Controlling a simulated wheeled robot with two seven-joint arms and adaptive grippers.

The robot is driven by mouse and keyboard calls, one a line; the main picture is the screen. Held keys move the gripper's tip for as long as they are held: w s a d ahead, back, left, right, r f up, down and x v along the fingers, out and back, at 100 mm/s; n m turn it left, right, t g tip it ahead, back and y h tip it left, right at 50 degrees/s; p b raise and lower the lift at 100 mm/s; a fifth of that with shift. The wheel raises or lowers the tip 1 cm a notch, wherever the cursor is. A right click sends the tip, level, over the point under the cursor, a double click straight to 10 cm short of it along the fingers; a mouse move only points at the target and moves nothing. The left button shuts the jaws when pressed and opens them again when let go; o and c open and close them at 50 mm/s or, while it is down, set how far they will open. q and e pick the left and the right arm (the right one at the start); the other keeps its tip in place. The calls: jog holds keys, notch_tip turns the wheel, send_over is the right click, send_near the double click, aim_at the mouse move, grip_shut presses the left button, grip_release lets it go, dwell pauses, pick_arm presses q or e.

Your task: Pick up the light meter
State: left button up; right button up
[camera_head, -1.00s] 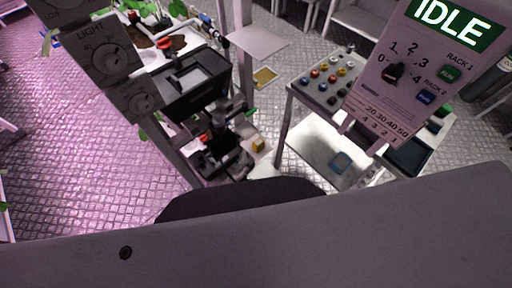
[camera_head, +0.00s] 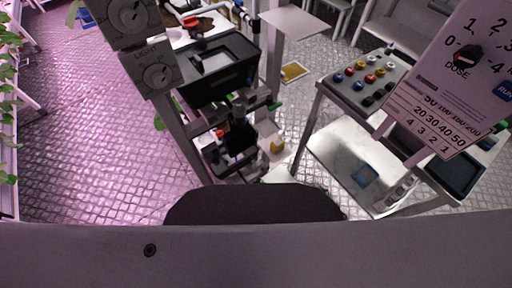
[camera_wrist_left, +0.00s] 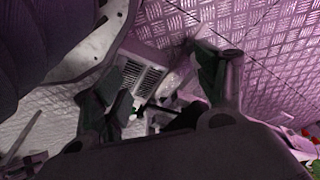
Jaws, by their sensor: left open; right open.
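No object in view can be identified for certain as the light meter.
A cart (camera_head: 318,151) carries a panel of coloured buttons (camera_head: 362,80). A sign with a dose dial (camera_head: 467,75) stands at the right. Light dials (camera_head: 157,76) hang on a post. A black bin (camera_head: 218,84) sits behind it. Patterned floor (camera_head: 85,120) is clear at the left.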

pick_arm(q)
jog(key=w+d+r+b, duration=0.1)
jog(key=w+r+b, duration=0.1)
jog(key=r+b, duration=0.4)
jog(key=w+d+r+t+b, duration=0.1)
jog(key=r+b, duration=0.6)
jog(key=b, duration=0.2)
jog(key=shift+w+d+h, duration=0.25)
jog(key=shift+w+h, duration=0.1)
jog(key=shift+h, duration=0.05)
pick_arm(e)
jog(key=w+a+r+n+t+y, duration=0.3)
jog(key=w+a+r+y, duration=0.4)
jog(key=r, duration=0.5)
jog(key=shift+w+a+r+n+t+y, duration=0.35)
jog(key=shift+w+a+t, duration=0.55)
jog(key=shift+a, duration=0.45)
jog(key=shift+w, duration=0.15)
